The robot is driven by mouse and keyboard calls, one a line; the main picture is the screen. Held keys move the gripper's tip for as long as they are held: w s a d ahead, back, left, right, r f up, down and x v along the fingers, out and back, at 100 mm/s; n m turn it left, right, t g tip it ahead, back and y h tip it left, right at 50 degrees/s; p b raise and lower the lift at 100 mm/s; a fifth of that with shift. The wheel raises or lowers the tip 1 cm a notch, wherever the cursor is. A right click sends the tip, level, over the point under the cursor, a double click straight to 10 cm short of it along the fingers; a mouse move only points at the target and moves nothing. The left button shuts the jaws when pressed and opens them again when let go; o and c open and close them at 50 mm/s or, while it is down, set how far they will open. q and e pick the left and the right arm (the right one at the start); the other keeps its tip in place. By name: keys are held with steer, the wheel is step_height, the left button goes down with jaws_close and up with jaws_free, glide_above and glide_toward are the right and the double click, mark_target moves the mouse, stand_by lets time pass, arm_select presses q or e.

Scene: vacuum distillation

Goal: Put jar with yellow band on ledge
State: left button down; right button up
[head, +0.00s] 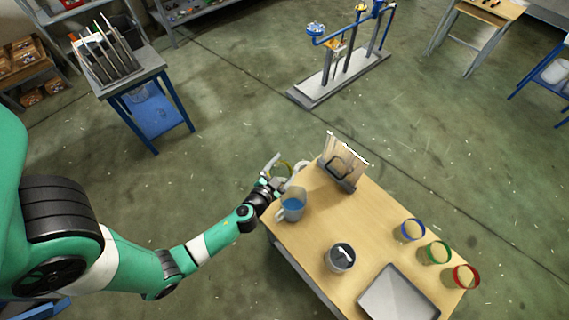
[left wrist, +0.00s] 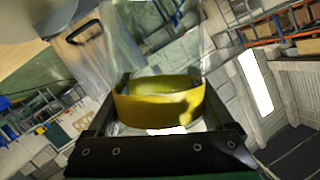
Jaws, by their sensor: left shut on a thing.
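The jar with the yellow band (head: 281,169) is a clear glass jar, held at the far left corner of the wooden table. My left gripper (head: 271,181) is shut on it. In the left wrist view the yellow band (left wrist: 158,107) sits between the two fingers, and the clear glass extends beyond it. The jar looks tilted. I cannot make out which surface is the ledge. My right gripper is not in view.
On the table (head: 312,232) stand a jug with blue liquid (head: 292,205), a panelled stand (head: 342,160), a dark round container (head: 340,256), a grey tray (head: 397,294) and jars with blue (head: 411,230), green (head: 436,252) and red (head: 464,277) bands. The table's middle is clear.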

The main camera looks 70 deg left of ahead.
arm_select(q)
steer(key=shift+r+n+h, duration=0.3)
steer(key=shift+r+n, duration=0.25)
steer(key=shift+n, duration=0.15)
steer(key=shift+d+r+n+t+h+p, duration=0.15)
steer(key=shift+n+t+h+p, duration=0.3)
steer(key=shift+n+p, duration=0.55)
steer(key=shift+w+n, duration=0.15)
steer(key=shift+n, duration=0.15)
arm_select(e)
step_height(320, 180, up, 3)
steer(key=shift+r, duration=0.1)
